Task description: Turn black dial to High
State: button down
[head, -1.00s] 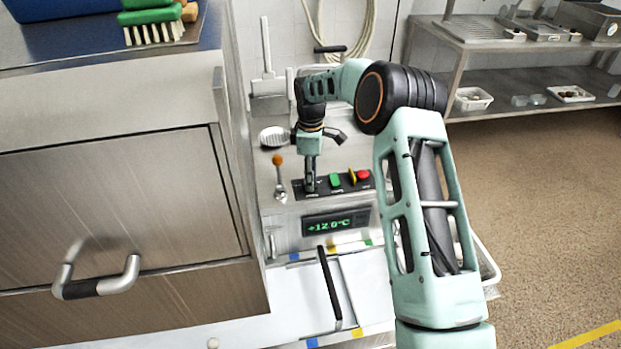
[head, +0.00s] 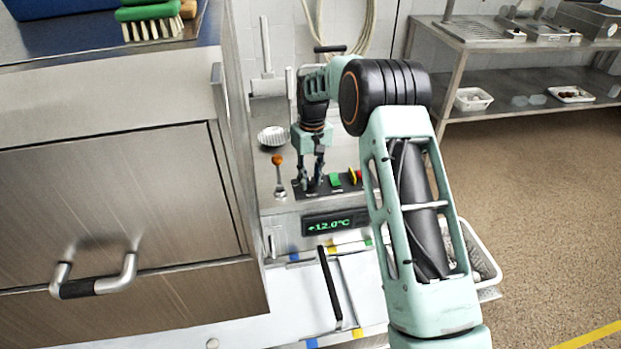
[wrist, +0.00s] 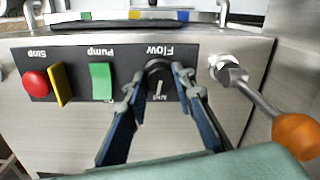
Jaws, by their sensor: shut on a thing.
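The black dial (wrist: 159,76) sits on the black control strip under the upside-down word "Flow" in the wrist view. A pale line on it points toward the bottom of that picture, near small lettering too blurred to read. My gripper (wrist: 158,82) points down over it, with one finger on each side, shut on the dial. In the head view my gripper (head: 313,184) stands at the left end of the strip and largely hides the dial.
Beside the dial are a green "Pump" switch (wrist: 101,81), a yellow piece (wrist: 61,83) and a red "Stop" button (wrist: 35,83). An orange-knobbed lever (wrist: 296,135) stands close on the other side. A display (head: 337,223) reads +12.0°C.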

aim_at(311, 181)
jog(key=m, duration=0.4)
jog(key=shift+m, duration=2.8)
jog(key=c, duration=1.6)
grip_release()
jog(key=shift+r, duration=0.1)
notch_tip(311, 181, up, 12)
jog(key=shift+d, duration=0.1)
